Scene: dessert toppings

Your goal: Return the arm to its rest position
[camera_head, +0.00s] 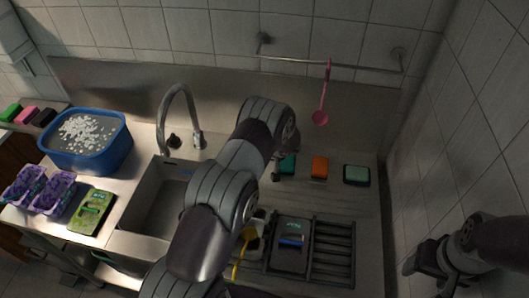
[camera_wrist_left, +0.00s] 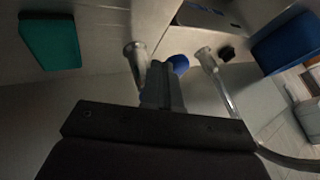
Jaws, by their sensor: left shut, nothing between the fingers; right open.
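My left arm rises from the bottom middle of the head view and reaches over the counter, bent at the elbow. Its gripper is mostly hidden behind the arm links there. In the left wrist view the left gripper (camera_wrist_left: 162,85) is shut with nothing between its fingers, and a small round blue thing (camera_wrist_left: 180,63) shows beside the fingertips. My right gripper (camera_head: 424,264) is at the lower right of the head view, open and empty, to the right of the rack.
A sink (camera_head: 157,205) with a faucet (camera_head: 178,98), a blue basin (camera_head: 88,157) with white bits, and a dish rack (camera_head: 335,262) surround the arm. Teal (camera_head: 287,164), orange (camera_head: 319,167) and pale green (camera_head: 356,174) sponges lie behind. A pink ladle (camera_head: 320,116) hangs from the wall rail.

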